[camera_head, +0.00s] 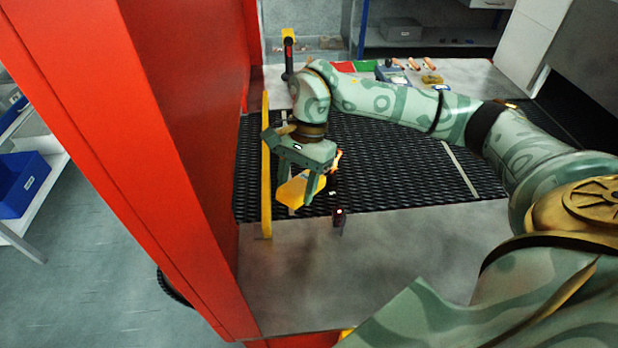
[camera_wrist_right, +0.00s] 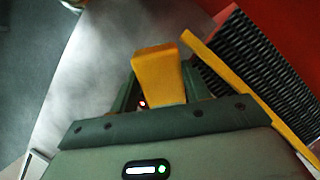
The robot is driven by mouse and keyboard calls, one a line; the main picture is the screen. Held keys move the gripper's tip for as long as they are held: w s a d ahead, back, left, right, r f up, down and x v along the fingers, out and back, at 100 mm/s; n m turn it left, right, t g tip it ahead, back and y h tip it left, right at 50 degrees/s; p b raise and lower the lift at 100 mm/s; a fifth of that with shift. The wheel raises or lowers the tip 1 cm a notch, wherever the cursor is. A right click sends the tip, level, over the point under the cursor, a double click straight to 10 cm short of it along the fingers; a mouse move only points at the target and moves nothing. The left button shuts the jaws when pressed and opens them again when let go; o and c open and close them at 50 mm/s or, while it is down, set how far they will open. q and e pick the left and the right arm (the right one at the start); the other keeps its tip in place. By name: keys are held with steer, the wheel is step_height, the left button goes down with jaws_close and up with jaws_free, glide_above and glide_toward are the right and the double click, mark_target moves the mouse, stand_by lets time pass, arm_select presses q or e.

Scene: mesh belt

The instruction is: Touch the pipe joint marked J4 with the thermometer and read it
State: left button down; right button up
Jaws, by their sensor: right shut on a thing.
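My right gripper (camera_head: 297,194) is over the near left part of the mesh belt, beside the red wall. It is shut on a yellow thing, apparently the thermometer (camera_head: 291,190), which sticks out past the fingers. In the right wrist view the thermometer (camera_wrist_right: 158,76) is a yellow block between the two green fingers. Its display does not show. No pipe joint with a readable J4 mark shows in either view. My left gripper is not in view.
The black mesh belt (camera_head: 385,180) has a yellow rail (camera_head: 266,205) along its left edge, close to my gripper. A tall red panel (camera_head: 190,90) stands left. A small dark knob (camera_head: 339,217) is on the grey near surface (camera_head: 400,250). Small items lie on the far table.

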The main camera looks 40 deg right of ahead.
step_height(320, 180, up, 3)
steer(key=shift+r+p, duration=0.15)
steer(key=shift+p, duration=0.8)
steer(key=shift+s+n+g, duration=0.2)
steer(key=shift+n+g, duration=0.1)
steer(key=shift+n, duration=0.5)
steer(key=s+a+f+n+g+h+b, duration=0.1)
steer(key=s+a+n+h+b, duration=0.1)
steer(key=n, duration=0.4)
steer(key=s+a+f+n+g+h+b, duration=0.1)
steer(key=s+n+b, duration=0.2)
steer(key=n, duration=0.3)
steer(key=shift+s+a+f+h+b, duration=0.25)
steer(key=shift+a+f+h+b, duration=0.15)
steer(key=shift+b, duration=0.25)
steer(key=shift+s, duration=0.1)
